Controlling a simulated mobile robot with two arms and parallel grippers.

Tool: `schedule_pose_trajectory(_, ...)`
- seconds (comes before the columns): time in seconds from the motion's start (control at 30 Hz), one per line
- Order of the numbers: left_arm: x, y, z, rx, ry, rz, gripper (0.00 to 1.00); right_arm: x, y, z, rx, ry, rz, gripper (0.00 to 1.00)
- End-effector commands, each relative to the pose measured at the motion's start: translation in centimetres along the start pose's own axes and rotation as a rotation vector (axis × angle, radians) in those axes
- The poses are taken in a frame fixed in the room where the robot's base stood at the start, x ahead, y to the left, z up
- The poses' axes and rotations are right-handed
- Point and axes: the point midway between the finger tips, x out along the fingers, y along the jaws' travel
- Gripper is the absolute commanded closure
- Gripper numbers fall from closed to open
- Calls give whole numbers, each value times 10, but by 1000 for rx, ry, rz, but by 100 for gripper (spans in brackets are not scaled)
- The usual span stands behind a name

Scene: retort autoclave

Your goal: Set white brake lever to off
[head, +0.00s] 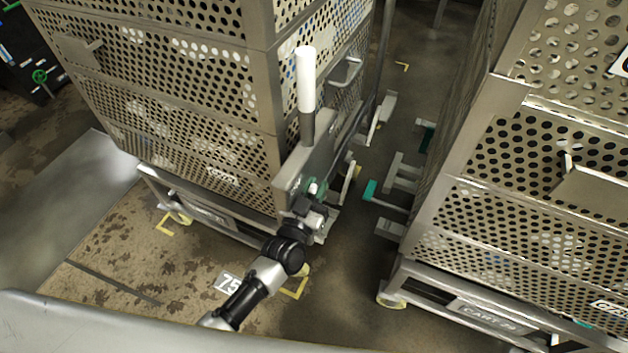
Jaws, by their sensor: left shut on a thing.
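A lever with a white grip (306,80) and a dark lower shaft stands nearly upright at the near corner of the left perforated cart. It rises from a grey metal plate (307,165). My left gripper (313,198) is at the lower front of this plate, well below the white grip and apart from it. It is shut on a small green and white part (314,187), mostly hidden by the jaws; I cannot tell whether this part belongs to the lever. My right gripper is not in view.
The left perforated cart (170,70) stands behind the plate. Another perforated cart (540,150) stands at right, with a narrow floor gap between them. Grey footplates and a teal-ended pedal (370,190) jut into this gap. Open stained floor (120,250) lies at lower left.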

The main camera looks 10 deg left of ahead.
Motion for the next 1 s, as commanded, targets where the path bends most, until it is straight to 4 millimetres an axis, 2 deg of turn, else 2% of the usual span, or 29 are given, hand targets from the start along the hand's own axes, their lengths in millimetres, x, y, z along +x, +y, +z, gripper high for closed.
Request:
schedule_pose_trajectory(0.03,5,0,-10,0,-30,-2,100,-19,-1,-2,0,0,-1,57)
schedule_pose_trajectory(0.3,20,0,-12,2,-196,-2,100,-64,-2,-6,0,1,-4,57)
schedule_pose_trajectory(0.4,24,0,-9,1,-245,-1,100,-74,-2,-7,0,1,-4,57)
schedule_pose_trajectory(0.87,26,0,-3,1,-284,-1,100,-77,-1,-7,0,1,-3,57)
schedule_pose_trajectory(0.9,26,0,-3,1,-284,-1,79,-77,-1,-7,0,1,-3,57)
schedule_pose_trajectory(1.0,26,0,-3,1,-284,-1,63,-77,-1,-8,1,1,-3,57)
